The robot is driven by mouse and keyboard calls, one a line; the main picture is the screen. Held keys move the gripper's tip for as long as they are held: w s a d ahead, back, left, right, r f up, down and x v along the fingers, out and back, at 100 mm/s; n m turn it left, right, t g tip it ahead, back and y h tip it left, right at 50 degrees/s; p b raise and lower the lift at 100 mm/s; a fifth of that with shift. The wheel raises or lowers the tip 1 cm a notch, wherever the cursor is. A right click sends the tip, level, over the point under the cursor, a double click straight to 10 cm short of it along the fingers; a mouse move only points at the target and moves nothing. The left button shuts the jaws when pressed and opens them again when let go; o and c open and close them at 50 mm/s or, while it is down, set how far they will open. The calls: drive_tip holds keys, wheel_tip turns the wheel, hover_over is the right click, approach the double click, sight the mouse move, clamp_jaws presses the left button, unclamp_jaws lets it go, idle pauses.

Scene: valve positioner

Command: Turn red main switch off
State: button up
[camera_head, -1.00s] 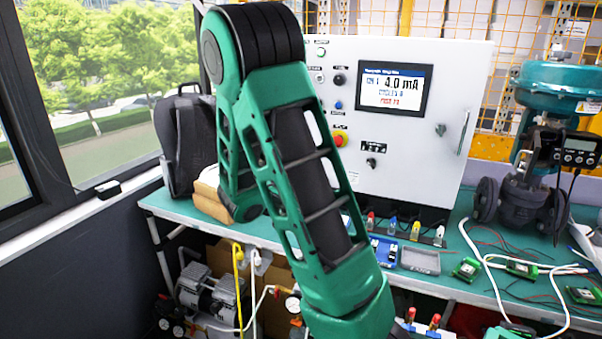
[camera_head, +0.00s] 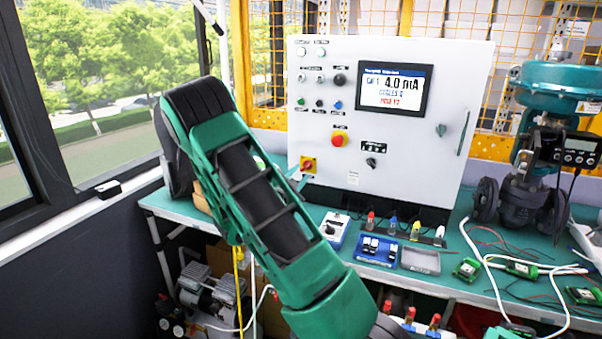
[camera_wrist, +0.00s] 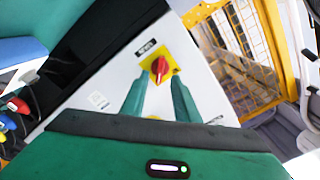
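The red main switch (camera_head: 308,165) is a red rotary knob on a yellow square plate, low on the left of the white control box's front. In the wrist view the red knob (camera_wrist: 160,66) lies just beyond and between my fingertips, under a small label. My gripper (camera_wrist: 159,82) is open, with its two green fingers apart and nothing between them. I cannot tell whether either finger touches the knob.
A multimeter-like device (camera_head: 335,229) and a blue tray (camera_head: 377,250) lie on the bench in front.

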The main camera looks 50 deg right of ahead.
sight(306, 168)
drive_tip(key=shift+x, duration=2.35)
clamp_jaws()
